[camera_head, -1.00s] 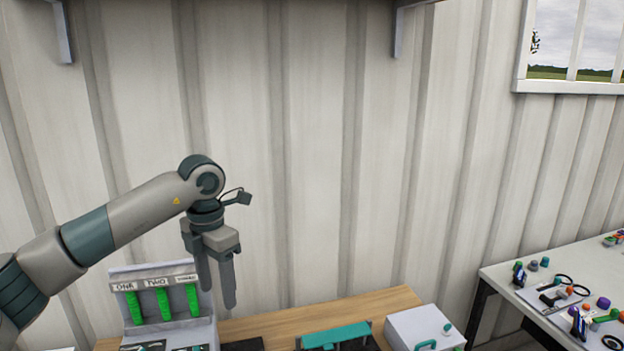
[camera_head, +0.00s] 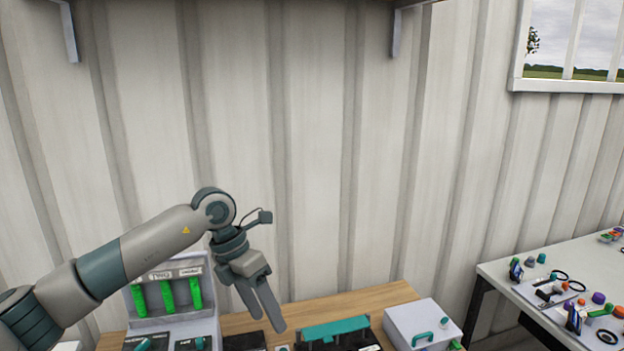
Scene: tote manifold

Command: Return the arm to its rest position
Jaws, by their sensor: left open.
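My left arm comes in from the left, and my left gripper (camera_head: 262,314) hangs above the wooden bench (camera_head: 374,300). Its two fingers point down and slightly right. They are apart, with nothing between them. The gripper is just right of a grey panel unit (camera_head: 208,318) with several green upright bars (camera_head: 167,296) under labels. My arm covers part of the panel's labels. My right gripper is out of view.
A dark tray with a teal bar (camera_head: 335,328) and a white box with a teal handle (camera_head: 421,325) stand on the bench to the right. A white table (camera_head: 500,270) with small coloured parts stands further right. The corrugated wall (camera_head: 330,170) is behind.

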